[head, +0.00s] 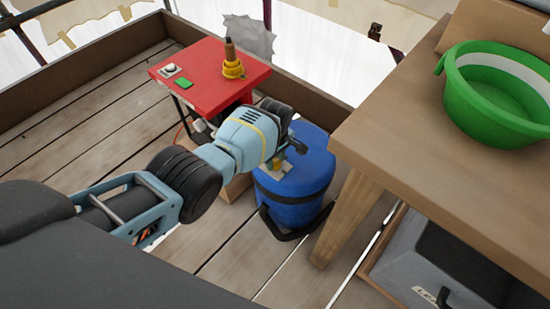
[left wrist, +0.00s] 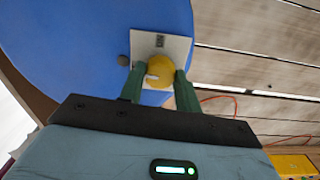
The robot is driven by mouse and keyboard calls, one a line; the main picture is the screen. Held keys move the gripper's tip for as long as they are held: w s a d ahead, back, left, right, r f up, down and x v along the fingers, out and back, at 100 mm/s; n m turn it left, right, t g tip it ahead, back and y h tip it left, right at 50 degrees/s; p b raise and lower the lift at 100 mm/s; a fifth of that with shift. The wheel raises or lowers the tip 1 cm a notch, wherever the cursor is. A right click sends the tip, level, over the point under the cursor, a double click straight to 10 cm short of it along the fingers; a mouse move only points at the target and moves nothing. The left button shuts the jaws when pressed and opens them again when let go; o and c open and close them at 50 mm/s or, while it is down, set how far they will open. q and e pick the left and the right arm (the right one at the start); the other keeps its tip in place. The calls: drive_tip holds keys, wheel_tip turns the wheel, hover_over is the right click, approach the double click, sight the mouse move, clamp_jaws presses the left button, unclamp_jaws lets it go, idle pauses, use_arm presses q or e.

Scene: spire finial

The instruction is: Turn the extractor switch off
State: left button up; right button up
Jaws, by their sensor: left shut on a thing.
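The extractor (head: 312,180) is a blue drum standing on the plank floor beside the table leg. On its top a white plate (left wrist: 145,47) carries a round yellow switch knob (left wrist: 161,66) with a pale mark at its lower left. My left gripper (head: 280,160) reaches down over the drum top. In the left wrist view its green fingers (left wrist: 159,74) stand on either side of the knob and are shut on it. In the head view the gripper hides most of the knob and plate. My right gripper is not in view.
A red-topped stand (head: 205,75) with a yellow-and-brown piece (head: 233,66) and a green button (head: 184,83) is behind the arm. A wooden table (head: 410,130) with a green bowl (head: 490,110) is at right. A grey case (head: 425,265) lies below it.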

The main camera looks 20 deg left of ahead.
sight(275, 161)
use_arm(q)
drive_tip(key=shift+a+n, duration=0.1)
drive_tip(key=shift+n, duration=0.5)
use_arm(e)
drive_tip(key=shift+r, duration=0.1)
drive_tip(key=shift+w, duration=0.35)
use_arm(q)
drive_tip(key=o, duration=1)
drive_tip(key=shift+r, duration=0.3)
wheel_tip(275, 161, up, 6)
drive_tip(key=p, duration=0.4)
drive_tip(key=shift+r+p, duration=0.45)
drive_tip(key=shift+r, duration=0.15)
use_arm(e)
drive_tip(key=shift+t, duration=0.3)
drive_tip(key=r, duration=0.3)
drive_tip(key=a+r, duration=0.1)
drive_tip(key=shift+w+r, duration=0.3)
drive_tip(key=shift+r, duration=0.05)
